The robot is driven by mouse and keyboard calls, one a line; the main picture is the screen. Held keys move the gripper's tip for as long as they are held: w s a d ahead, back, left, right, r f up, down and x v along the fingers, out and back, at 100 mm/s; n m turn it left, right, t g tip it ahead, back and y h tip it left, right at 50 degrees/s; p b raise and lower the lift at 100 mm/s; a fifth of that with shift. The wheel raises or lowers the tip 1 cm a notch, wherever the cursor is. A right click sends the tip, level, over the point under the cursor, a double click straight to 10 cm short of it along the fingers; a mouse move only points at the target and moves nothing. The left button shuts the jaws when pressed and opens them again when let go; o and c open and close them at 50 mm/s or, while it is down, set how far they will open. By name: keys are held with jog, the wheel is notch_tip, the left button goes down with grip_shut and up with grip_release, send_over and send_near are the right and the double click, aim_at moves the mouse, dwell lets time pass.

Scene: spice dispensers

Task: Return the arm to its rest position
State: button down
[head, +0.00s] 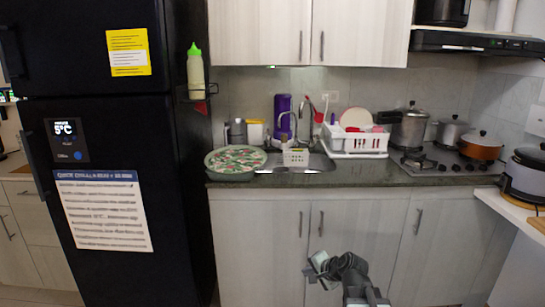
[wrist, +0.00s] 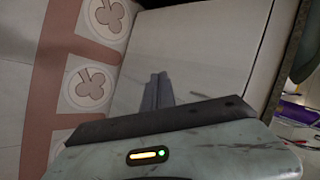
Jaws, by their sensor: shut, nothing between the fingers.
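My arm shows at the bottom of the head view, in front of the pale lower cabinets (head: 258,240) and below the counter. My gripper (head: 314,268) is at its left end, small and dark. In the wrist view, my gripper (wrist: 158,88) has its two grey fingers together, with nothing held between them. A plain pale panel (wrist: 200,50) lies beyond the fingertips. I cannot tell the exact gap between the fingers and that panel.
A dark counter (head: 330,179) runs above the arm, with a sink, a white dish rack (head: 355,142), a patterned green tray (head: 236,160) and pots. A black fridge (head: 110,130) stands at the left. Patterned tiles (wrist: 90,88) show left in the wrist view.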

jog(key=s+a+f+n+g+h, duration=0.2)
jog(key=s+f+n+g, duration=0.3)
jog(key=s, duration=0.3)
jog(key=s+d+f+n+g+h, duration=0.35)
jog(key=s+d+n, duration=0.2)
jog(key=s, duration=0.35)
notch_tip(320, 180, up, 22)
jog(key=p, duration=2)
jog(key=shift+d+f+y+p, duration=0.25)
jog(key=shift+y+p, duration=0.1)
jog(key=shift+p, duration=0.05)
